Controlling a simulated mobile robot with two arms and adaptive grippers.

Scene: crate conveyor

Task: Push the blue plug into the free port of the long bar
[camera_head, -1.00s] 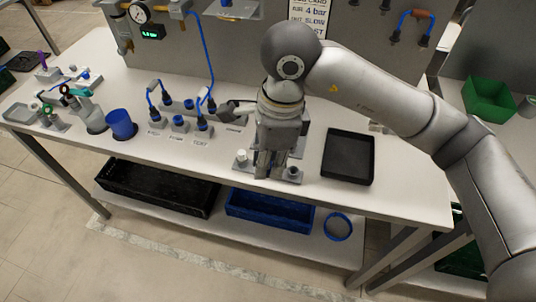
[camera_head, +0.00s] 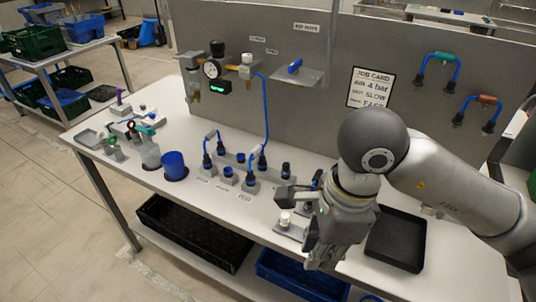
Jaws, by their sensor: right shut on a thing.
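The long grey bar (camera_head: 273,172) lies on the table below the back panel, with dark blue-ringed fittings along it; I cannot tell for sure which port is free. My right gripper (camera_head: 318,250) is to the right of the bar, over the table's front part. It is shut; what it holds is hidden behind its body, and I take it to be the blue plug. A short piece of blue hose (camera_head: 318,178) shows just behind the gripper. My left gripper is not in view.
Small labelled blocks (camera_head: 228,181) stand in front of the bar. A blue hose (camera_head: 267,110) hangs from the gauge fittings. A blue cup (camera_head: 174,166) stands left. A white-knobbed grey block (camera_head: 284,219) is close to my gripper, and a black tray (camera_head: 397,237) lies right.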

